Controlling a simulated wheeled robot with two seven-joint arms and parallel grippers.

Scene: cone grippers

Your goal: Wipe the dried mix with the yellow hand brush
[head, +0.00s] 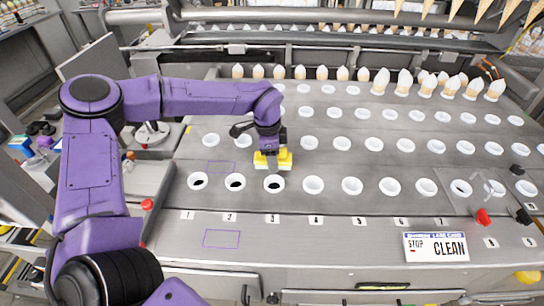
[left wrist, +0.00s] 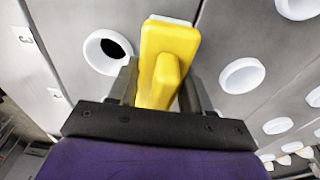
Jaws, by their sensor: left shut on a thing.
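The yellow hand brush (head: 286,158) is held by my left gripper (head: 271,148), just behind the white cup ring (head: 274,190) above label 3. In the left wrist view the brush (left wrist: 167,62) sits upright between the two fingers of my left gripper (left wrist: 155,88), which are shut on its handle. A white ring with a dark inside (left wrist: 108,52) is beside it. I cannot tell whether the brush touches the plate. I cannot tell which is dried mix. My right gripper is not in view.
The grey lane plate (head: 330,165) carries rows of white rings. Cones with white tops (head: 404,82) stand along the back. A "STOP CLEAN" sign (head: 436,247) lies at front right, near a red-tipped clear object (head: 483,217). Purple rectangle outlines (head: 221,230) mark the left side.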

